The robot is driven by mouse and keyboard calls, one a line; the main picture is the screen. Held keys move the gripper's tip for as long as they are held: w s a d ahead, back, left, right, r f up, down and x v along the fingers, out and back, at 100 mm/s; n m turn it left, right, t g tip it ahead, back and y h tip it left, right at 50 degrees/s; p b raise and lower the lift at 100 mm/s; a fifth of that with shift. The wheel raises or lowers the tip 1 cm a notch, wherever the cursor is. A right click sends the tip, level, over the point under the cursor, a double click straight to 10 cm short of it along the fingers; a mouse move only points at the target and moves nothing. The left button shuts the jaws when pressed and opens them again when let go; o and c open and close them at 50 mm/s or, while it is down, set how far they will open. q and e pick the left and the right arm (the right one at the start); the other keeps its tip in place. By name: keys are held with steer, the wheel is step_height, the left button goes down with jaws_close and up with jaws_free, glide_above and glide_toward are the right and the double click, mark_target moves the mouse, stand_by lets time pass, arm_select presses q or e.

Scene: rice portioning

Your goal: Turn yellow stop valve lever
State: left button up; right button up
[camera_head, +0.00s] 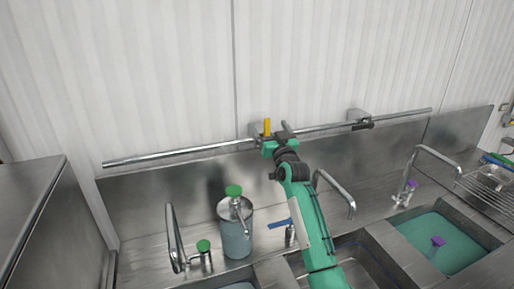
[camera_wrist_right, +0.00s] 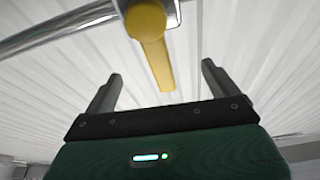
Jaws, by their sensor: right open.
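The yellow stop valve lever (camera_head: 267,126) stands upright on the metal pipe (camera_head: 190,151) along the back wall in the head view. In the right wrist view the yellow lever (camera_wrist_right: 155,45) has a round hub at the pipe, and its bar reaches toward the space between my fingers. My right gripper (camera_head: 277,135) is at the pipe beside the lever. Its two fingers (camera_wrist_right: 158,85) are apart, with the lever's end near the gap between their tips. I cannot tell whether the lever is inside the gap or touches a finger. My left gripper is not in view.
Below the pipe is a steel sink counter with curved taps (camera_head: 172,240) and a dispenser bottle with a green top (camera_head: 235,240). A basin with green-tinted water (camera_head: 425,240) is at the right. A steel cabinet (camera_head: 30,215) stands at the left.

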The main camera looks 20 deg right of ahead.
steer(key=shift+s, duration=0.1)
steer(key=shift+s+f+p, duration=0.25)
steer(key=shift+s+p, duration=0.05)
steer(key=shift+s, duration=0.35)
steer(key=p+v, duration=0.1)
steer(key=v, duration=0.5)
steer(key=shift+s, duration=0.3)
steer(key=shift+f, duration=0.1)
